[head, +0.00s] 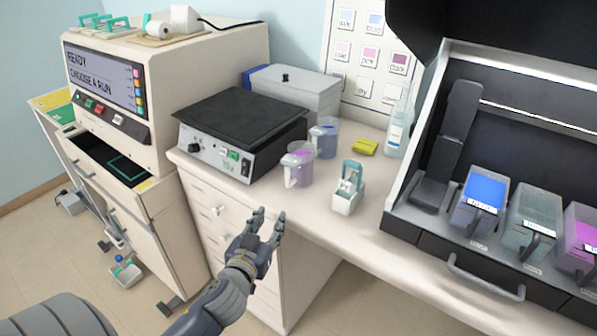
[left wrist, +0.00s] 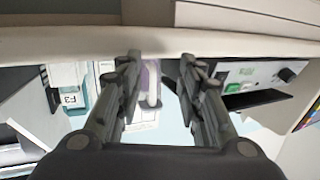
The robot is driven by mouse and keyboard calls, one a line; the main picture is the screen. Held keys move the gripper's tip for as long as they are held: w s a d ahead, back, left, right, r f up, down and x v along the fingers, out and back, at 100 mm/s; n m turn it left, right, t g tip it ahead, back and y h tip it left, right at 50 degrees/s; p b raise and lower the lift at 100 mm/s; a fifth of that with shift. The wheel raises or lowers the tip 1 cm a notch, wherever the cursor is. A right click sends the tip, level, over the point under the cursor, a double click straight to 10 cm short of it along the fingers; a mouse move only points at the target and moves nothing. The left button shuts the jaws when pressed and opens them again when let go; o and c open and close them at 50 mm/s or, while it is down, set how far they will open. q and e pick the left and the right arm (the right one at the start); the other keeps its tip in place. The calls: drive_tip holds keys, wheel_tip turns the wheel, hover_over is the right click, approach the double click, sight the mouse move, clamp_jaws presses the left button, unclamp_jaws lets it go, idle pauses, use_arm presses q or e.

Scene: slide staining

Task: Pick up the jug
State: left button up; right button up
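Two clear jugs stand upright on the white counter. The nearer jug (head: 300,168) holds pink-purple liquid and has its handle towards the front. The farther jug (head: 325,140) holds bluish liquid, just behind it. My left gripper (head: 269,215) is open and empty, in front of the counter's front edge and below the nearer jug in the head view. In the left wrist view, the open left gripper (left wrist: 160,60) has part of a purple-tinted jug (left wrist: 150,82) showing between its fingers, beyond the counter edge and not touched. My right gripper is not in view.
A hotplate (head: 240,122) stands left of the jugs. A small white rack with a teal handle (head: 348,188) stands to their right. A yellow sponge (head: 364,147) and a wash bottle (head: 398,127) are behind. The counter's front edge (left wrist: 220,42) lies between gripper and jugs.

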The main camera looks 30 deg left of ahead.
use_arm(q)
drive_tip(key=t+h, duration=0.1)
drive_tip(key=t, duration=0.1)
approach(287, 177)
drive_tip(key=w, duration=0.2)
drive_tip(key=w+p, duration=0.1)
drive_tip(key=w, duration=0.1)
drive_tip(key=shift+w+a+f, duration=0.15)
drive_tip(key=shift+f, duration=0.05)
drive_tip(key=shift+w+a, duration=0.15)
drive_tip(key=shift+w, duration=0.6)
drive_tip(key=shift+w+a+r+p, duration=0.1)
drive_tip(key=shift+w+a+p, duration=0.05)
drive_tip(key=shift+w+p, duration=0.15)
drive_tip(key=w, duration=0.2)
drive_tip(key=w+a+p, duration=0.1)
drive_tip(key=shift+w+a, duration=0.1)
drive_tip(key=shift+w, duration=0.45)
drive_tip(key=shift+c, duration=0.6)
